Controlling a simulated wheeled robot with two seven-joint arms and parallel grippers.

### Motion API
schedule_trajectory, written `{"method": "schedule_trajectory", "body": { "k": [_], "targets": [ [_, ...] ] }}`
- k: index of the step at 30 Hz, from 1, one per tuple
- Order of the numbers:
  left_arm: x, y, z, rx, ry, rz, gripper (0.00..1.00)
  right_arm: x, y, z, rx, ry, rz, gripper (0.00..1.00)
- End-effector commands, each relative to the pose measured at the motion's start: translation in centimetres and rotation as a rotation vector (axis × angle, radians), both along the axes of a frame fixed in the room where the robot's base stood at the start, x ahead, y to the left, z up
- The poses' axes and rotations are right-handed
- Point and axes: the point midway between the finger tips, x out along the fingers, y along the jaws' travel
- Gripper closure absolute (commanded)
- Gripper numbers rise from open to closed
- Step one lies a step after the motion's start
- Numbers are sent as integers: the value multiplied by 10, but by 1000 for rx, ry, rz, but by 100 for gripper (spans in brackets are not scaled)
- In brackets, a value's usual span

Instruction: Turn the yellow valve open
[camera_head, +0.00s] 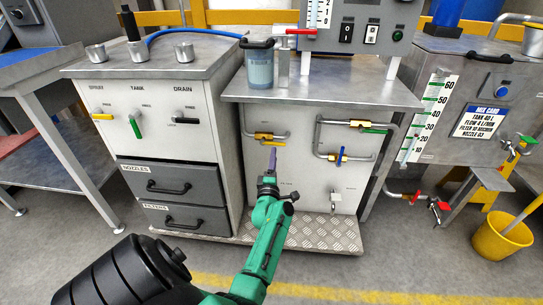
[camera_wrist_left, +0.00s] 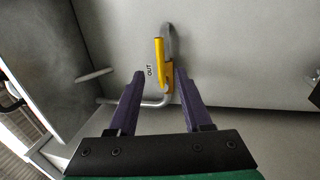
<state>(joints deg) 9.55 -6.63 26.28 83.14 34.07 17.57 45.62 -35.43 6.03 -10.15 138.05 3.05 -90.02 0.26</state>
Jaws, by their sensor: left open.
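The yellow valve (camera_head: 268,136) sits on a short grey pipe on the front panel of the middle cabinet. In the left wrist view its yellow handle (camera_wrist_left: 158,55) lies roughly along the pipe through the orange valve body (camera_wrist_left: 169,78), beside the label OUT. My left gripper (camera_head: 271,158) is just below the valve in the head view, pointing at the panel. In the left wrist view my left gripper (camera_wrist_left: 159,74) is open, its purple fingers apart on either side of the valve in the picture. I see no contact. My right gripper is not in view.
A green-handled valve (camera_head: 368,126) and a blue-handled valve (camera_head: 341,157) are to the right on the same panel. The left cabinet has another yellow lever (camera_head: 103,117) under SPRAY. A chequered plate (camera_head: 320,233) lies at the cabinet's foot.

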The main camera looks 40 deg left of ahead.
Motion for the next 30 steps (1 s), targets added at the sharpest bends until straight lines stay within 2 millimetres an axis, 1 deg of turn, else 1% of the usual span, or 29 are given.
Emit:
{"method": "schedule_trajectory", "body": {
  "k": [1, 3, 4, 6, 9, 13, 26, 28, 29, 30],
  "targets": [
    [-13, -10, 1, -3, 8, -2, 50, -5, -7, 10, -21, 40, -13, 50],
    [-28, -22, -5, -3, 6, -2, 50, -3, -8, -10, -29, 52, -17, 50],
    [-34, -26, -6, -4, 6, -2, 50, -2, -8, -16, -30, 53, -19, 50],
    [-44, -35, -10, -2, 6, -3, 50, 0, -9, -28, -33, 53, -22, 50],
    [-53, -41, -12, -2, 2, -1, 50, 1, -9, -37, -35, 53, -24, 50],
    [-56, -44, -15, -2, 2, -2, 50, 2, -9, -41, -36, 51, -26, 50],
    [-55, -43, -15, -2, 1, -2, 50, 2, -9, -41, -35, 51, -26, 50],
    [-53, -46, -15, 11, 21, -20, 50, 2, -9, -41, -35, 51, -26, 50],
    [-50, -51, -16, 25, 48, -43, 50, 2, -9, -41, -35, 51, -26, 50],
    [-44, -60, -18, 60, 104, -93, 50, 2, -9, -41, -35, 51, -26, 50]
  ]
}}
